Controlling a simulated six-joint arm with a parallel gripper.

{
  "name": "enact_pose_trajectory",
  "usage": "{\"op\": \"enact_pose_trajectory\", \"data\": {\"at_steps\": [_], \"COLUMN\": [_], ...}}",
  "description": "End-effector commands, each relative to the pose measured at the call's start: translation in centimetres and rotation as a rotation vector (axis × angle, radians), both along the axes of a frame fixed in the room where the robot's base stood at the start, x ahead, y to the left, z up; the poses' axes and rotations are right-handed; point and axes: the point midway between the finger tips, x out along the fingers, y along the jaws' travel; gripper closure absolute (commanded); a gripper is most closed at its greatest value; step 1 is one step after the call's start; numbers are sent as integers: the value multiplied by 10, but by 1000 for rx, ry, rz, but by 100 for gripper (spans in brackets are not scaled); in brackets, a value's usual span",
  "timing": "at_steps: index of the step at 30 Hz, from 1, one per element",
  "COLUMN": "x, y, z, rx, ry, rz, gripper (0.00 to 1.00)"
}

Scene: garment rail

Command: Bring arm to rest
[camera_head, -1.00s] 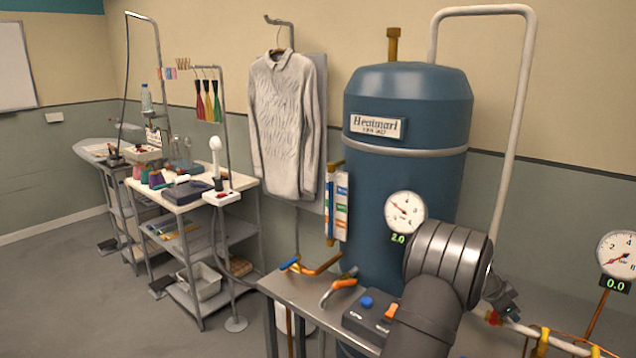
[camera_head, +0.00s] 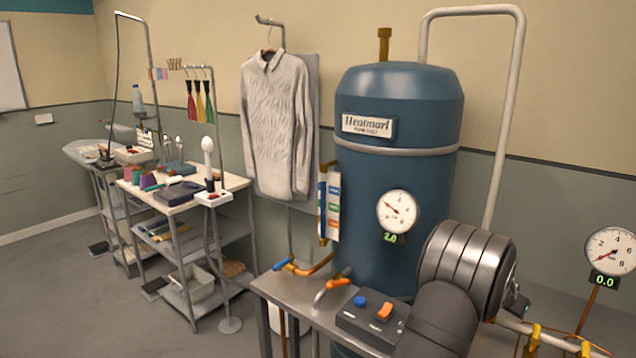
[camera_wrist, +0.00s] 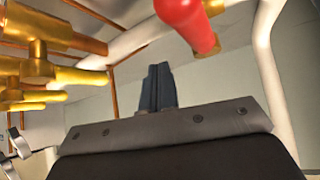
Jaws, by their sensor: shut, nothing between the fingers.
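My arm (camera_head: 462,275) shows at the lower right of the head view, a thick dark grey link with a ribbed metal joint, in front of the boiler's right side. My gripper (camera_wrist: 158,85) shows in the wrist view as two dark fingers close together in the middle. It is shut and empty. In the head view the gripper is mostly hidden behind the arm. The fingers point toward a grey wall, below a red cylindrical part (camera_wrist: 190,22) and to the right of brass pipe fittings (camera_wrist: 38,68).
A blue boiler (camera_head: 398,130) with a gauge (camera_head: 397,212) stands left of the arm. A control box (camera_head: 371,318) with blue and orange buttons sits beside the arm on a metal table. A second gauge (camera_head: 610,251) is at right.

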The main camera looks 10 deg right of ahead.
Motion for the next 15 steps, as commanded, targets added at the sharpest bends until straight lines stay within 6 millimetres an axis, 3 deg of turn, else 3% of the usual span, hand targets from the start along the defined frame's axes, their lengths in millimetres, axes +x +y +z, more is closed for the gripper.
{"op": "enact_pose_trajectory", "data": {"at_steps": [15], "x": [4], "y": [-6], "z": [0], "rx": [0], "ry": [0], "rz": [138], "gripper": [100]}}
